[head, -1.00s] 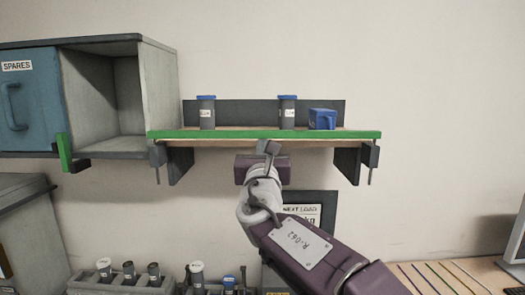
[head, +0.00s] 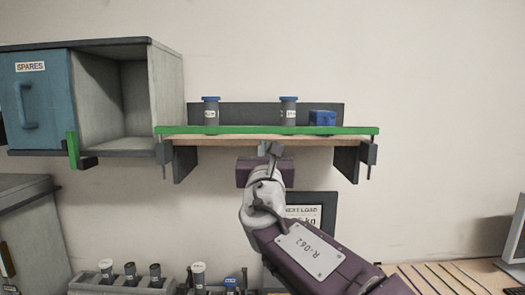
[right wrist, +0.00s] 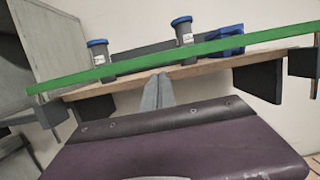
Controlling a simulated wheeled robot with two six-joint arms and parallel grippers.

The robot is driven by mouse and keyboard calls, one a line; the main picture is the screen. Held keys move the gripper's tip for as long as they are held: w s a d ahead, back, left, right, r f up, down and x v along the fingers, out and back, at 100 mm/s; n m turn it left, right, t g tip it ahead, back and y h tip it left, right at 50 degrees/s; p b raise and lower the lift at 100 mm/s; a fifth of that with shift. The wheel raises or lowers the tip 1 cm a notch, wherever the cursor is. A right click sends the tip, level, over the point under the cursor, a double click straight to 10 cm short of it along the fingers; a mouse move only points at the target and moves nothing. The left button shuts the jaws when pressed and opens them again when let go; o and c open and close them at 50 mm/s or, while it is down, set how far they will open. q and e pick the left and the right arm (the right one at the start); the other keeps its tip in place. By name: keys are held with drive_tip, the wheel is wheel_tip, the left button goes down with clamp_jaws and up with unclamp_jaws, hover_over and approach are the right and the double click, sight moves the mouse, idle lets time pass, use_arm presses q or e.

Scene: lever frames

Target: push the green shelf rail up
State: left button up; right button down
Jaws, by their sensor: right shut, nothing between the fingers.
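The green shelf rail (head: 215,130) runs level along the front edge of a wooden shelf, with some of the board showing below it. It also crosses the right wrist view (right wrist: 215,46). My right gripper (head: 270,149) is shut and empty, in front of the shelf and below the middle of the rail. In the right wrist view its closed fingertips (right wrist: 161,76) point toward the shelf board, under the rail and apart from it in the picture. I cannot tell whether they touch the board. My left gripper is not in view.
Two blue-capped canisters (head: 211,112) (head: 288,111) and a blue box (head: 322,118) stand on the shelf (head: 225,140). An open grey cabinet (head: 115,95) with a blue door is at left. A rack with several canisters sits below. The wall right of the shelf is clear.

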drive_tip(key=b+v, duration=0.2)
drive_tip(key=v, duration=0.5)
drive_tip(key=shift+s, duration=0.25)
drive_tip(key=shift+w+d+f, duration=0.1)
drive_tip(key=shift+d+f, duration=0.05)
